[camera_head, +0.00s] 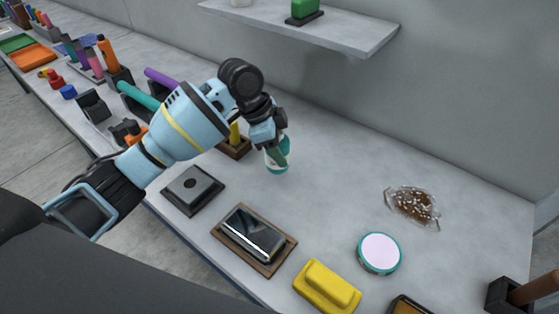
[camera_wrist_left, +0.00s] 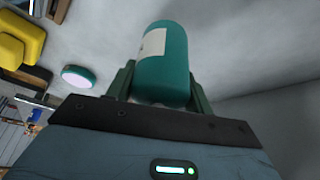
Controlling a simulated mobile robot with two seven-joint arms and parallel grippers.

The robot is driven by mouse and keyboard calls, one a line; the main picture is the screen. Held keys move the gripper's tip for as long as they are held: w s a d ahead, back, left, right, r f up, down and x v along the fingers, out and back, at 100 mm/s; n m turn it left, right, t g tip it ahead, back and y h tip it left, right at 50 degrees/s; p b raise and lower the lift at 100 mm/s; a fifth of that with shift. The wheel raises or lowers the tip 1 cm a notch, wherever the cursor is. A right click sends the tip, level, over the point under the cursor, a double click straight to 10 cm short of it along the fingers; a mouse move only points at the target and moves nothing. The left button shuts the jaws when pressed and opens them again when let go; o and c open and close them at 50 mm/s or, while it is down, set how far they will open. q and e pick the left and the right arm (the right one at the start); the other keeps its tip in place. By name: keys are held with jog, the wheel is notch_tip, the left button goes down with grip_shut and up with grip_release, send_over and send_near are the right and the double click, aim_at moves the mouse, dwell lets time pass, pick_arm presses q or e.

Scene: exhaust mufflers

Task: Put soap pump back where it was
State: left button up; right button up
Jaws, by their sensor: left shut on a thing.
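My left gripper (camera_head: 277,150) reaches over the middle of the counter, its jaws shut on a teal bottle with a white label (camera_head: 284,144), which I take to be the soap pump. In the left wrist view the bottle (camera_wrist_left: 166,62) sits between the two dark green fingers (camera_wrist_left: 160,88). In the head view the gripper hides most of it, and I see no pump head. I cannot tell whether its lower end touches the counter. My right gripper is not in view.
A teal-rimmed round disc (camera_head: 379,253), a yellow block (camera_head: 326,287), a dark glossy block on a wooden tray (camera_head: 235,240) and a clear bag of brown bits (camera_head: 412,206) lie on the counter. A shelf (camera_head: 350,32) juts out above. Bare counter surrounds the bag.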

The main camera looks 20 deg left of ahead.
pick_arm(q)
jog(key=shift+f, duration=2.45)
jog(key=shift+f, duration=0.1)
jog(key=o, duration=1.1)
jog(key=shift+v, duration=3.85)
